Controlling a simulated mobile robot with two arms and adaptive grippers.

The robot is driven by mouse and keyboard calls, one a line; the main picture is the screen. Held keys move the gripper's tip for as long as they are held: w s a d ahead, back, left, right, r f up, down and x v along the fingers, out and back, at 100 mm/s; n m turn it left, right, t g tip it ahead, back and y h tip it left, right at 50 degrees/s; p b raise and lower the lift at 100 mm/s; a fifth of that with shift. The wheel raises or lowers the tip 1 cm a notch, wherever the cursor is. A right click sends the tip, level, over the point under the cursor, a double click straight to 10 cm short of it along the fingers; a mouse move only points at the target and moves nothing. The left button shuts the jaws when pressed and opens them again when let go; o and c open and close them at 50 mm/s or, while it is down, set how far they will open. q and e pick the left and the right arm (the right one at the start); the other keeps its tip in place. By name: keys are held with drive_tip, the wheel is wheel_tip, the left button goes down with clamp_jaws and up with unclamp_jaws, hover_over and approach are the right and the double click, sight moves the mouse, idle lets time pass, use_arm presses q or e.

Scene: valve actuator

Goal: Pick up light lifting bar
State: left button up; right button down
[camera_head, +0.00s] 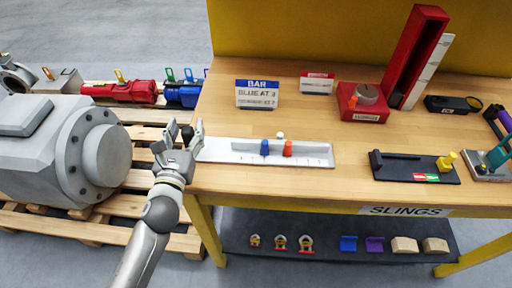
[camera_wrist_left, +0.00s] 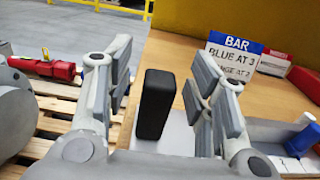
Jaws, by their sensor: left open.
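A long white bar or tray (camera_head: 222,152) lies along the table's front edge, with a blue slider (camera_head: 264,147) and an orange slider (camera_head: 288,148) on it. I take it for the light lifting bar. My left gripper (camera_head: 186,128) is open at its left end, fingers pointing away from me. In the left wrist view, an upright black block (camera_wrist_left: 155,105) stands between the spread fingers, with gaps on both sides. Whether it is joined to the white bar is hidden. The blue slider also shows in the left wrist view (camera_wrist_left: 302,140). My right gripper is out of view.
A blue-headed "BAR" sign (camera_head: 257,93) stands behind the bar. A red stand (camera_head: 415,55), a black tray (camera_head: 400,172) and other tools occupy the table's right side. A large grey valve body (camera_head: 60,150) sits on pallets at left. A dark shelf below holds small parts.

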use_arm(q)
drive_tip(key=shift+w, duration=0.4)
clamp_jaws()
drive_tip(key=shift+r, duration=0.15)
